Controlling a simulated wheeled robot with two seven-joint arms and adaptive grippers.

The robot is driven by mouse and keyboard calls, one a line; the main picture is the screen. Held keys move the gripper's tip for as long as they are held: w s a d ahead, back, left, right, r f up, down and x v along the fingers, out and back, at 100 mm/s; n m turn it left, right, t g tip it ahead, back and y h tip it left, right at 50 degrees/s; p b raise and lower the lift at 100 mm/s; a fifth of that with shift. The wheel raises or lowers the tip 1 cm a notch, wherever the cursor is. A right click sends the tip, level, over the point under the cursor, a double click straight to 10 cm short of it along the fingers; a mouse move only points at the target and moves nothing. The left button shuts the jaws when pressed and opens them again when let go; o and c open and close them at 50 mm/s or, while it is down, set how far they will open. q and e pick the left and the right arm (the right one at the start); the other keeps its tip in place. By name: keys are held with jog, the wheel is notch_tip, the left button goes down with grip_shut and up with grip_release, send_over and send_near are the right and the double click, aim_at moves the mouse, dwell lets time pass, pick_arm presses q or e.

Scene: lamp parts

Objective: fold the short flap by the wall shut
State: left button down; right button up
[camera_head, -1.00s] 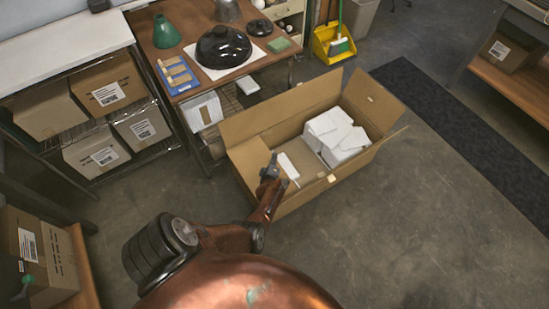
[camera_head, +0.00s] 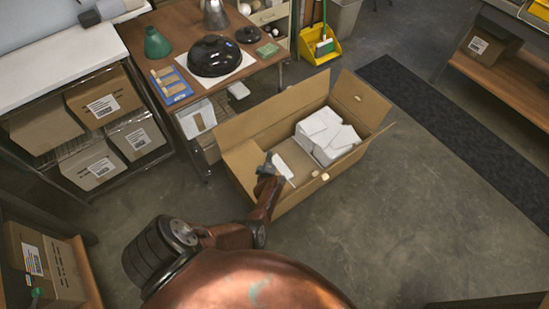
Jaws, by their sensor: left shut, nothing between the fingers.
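An open brown cardboard box (camera_head: 292,193) stands on the floor. Its right short flap (camera_head: 359,98) stands up and leans outward. Its left short flap (camera_head: 243,162) shows at the end near the shelf, partly behind my gripper; its exact angle is hard to tell. The long back flap (camera_head: 272,112) stands up beside the table. Which short flap is the one by the wall I cannot tell. White packed pieces (camera_head: 327,134) fill the right part inside. My left gripper (camera_head: 268,164) is shut and empty over the box's left end; whether it touches cardboard is unclear. My right gripper is out of view.
A brown table (camera_head: 140,33) with a black lamp shade (camera_head: 214,56) and a green cone (camera_head: 157,43) stands behind the box. A shelf (camera_head: 60,68) with cartons is at left. A dark mat (camera_head: 440,120) lies right. The floor in front right is clear.

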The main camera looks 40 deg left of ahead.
pick_arm(q)
jog(key=s+d+r+p, duration=0.1)
jog(key=d+r+p, duration=0.4)
jog(key=d+r, duration=0.1)
jog(key=shift+s+r, duration=0.15)
jog(key=shift+s, duration=0.1)
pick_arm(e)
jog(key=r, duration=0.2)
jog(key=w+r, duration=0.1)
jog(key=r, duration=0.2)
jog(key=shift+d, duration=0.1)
pick_arm(q)
jog(key=shift+d, duration=0.1)
